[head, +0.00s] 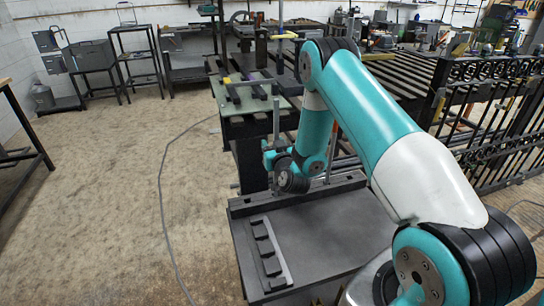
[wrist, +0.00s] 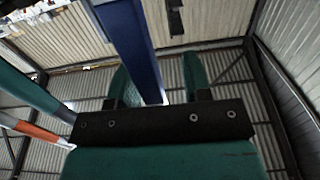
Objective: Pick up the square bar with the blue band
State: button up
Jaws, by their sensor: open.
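In the wrist view a long bar with a blue face (wrist: 138,40) runs down from the top edge to the space between my gripper's fingers (wrist: 158,66). The two teal fingers stand apart, so my gripper is open. The bar's lower end is hidden behind the dark gripper body, and contact with the fingers cannot be told. In the head view my gripper (head: 275,149) is small, in front of the bench and pointing up. A thin grey upright (head: 276,118) shows just above it. The blue band cannot be made out clearly in the head view.
A green-topped bench (head: 250,106) with dark bars and coloured marks stands behind my gripper. An orange-and-white bar (wrist: 36,130) lies at the wrist view's left. A black iron gate (head: 490,125) stands at right. A cable crosses the open floor (head: 110,200) at left.

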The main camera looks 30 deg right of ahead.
jog(key=shift+s+d, duration=0.1)
jog(key=shift+d, duration=0.1)
grip_shut()
jog(key=shift+r, duration=0.1)
